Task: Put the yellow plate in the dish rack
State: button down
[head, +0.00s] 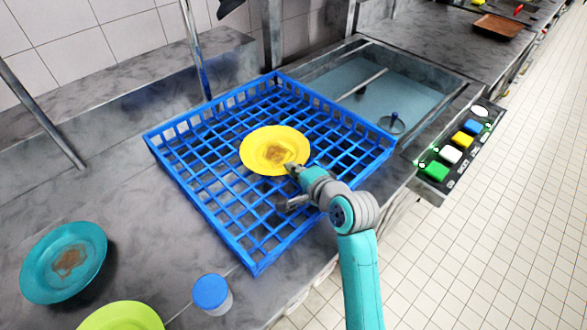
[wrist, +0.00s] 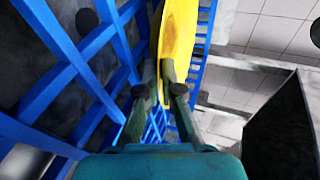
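The yellow plate (head: 262,143) has a brown smear in its middle and is seen over the blue dish rack (head: 205,205) in the head view. My gripper (head: 293,170) is at the plate's near right rim. In the wrist view the two fingers (wrist: 162,85) stand close together, one on each side of the yellow plate (wrist: 180,45), pinching its rim. The plate is seen nearly edge-on there, beside the rack's blue bars (wrist: 75,60). I cannot tell whether the plate touches the rack's floor. The rack shows no other dishes.
A teal plate (head: 88,247) with a brown smear and a lime green plate (head: 121,317) lie on the counter at left. A cup with a blue top (head: 211,293) stands near the rack's front corner. A sink (head: 345,75) and a coloured button panel (head: 452,152) are at right.

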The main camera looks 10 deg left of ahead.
jog(key=shift+f, duration=0.15)
jog(key=c, duration=1.6)
grip_release()
jog(key=shift+s+d+r, duration=0.15)
jog(key=shift+r, duration=0.1)
jog(key=v, duration=1.1)
jog(key=shift+s+d+r, duration=0.1)
jog(key=shift+s+d, duration=0.05)
jog(key=shift+s, duration=0.15)
